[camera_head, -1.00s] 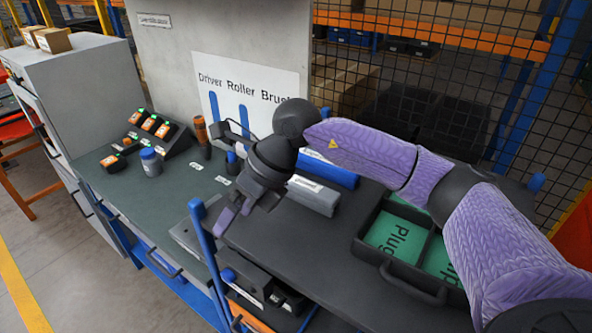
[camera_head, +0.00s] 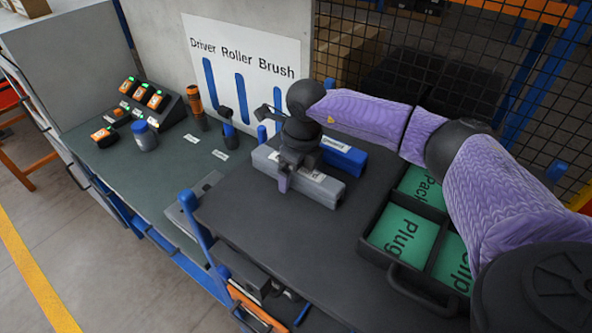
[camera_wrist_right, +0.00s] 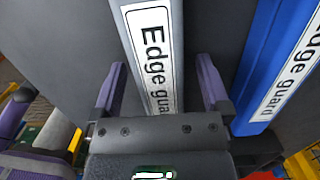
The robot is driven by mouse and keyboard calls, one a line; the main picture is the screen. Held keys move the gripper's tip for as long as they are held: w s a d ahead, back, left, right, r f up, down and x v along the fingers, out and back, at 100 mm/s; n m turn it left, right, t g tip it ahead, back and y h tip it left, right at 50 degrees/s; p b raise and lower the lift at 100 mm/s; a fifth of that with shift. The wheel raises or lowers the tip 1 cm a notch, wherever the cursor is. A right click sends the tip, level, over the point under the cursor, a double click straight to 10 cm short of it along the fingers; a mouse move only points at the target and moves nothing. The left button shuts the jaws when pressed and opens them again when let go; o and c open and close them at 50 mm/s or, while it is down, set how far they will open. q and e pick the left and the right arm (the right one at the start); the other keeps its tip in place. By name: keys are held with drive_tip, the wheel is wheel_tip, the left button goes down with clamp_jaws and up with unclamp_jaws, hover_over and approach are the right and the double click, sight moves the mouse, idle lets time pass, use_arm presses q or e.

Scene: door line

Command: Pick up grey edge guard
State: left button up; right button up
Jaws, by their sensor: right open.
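The grey edge guard (camera_head: 318,188) is a long grey block with a white label, lying on the dark tabletop. In the right wrist view the grey edge guard (camera_wrist_right: 151,40) runs between the two purple fingers of my right gripper (camera_wrist_right: 160,90), with a gap on each side. My right gripper (camera_head: 284,176) is open, just over the grey guard in the head view, and hides part of it. A blue edge guard (camera_head: 345,157) lies beside it, on the far side; it also shows in the right wrist view (camera_wrist_right: 262,75). My left gripper is out of view.
A black divided tray (camera_head: 408,283) with green labelled compartments stands to the right. A blue post (camera_head: 203,228) rises at the dark table's left edge. The green bench (camera_head: 160,185) at left holds a charger (camera_head: 155,103), a blue jar (camera_head: 144,136) and hand tools. A mesh fence stands behind.

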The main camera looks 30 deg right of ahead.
drive_tip(key=shift+w, duration=0.1)
clamp_jaws()
drive_tip(key=shift+r, duration=0.1)
wheel_tip(320, 180, up, 10)
drive_tip(key=shift+f+b, duration=0.1)
drive_tip(key=shift+b, duration=0.3)
drive_tip(key=c, duration=0.7)
unclamp_jaws()
clamp_jaws()
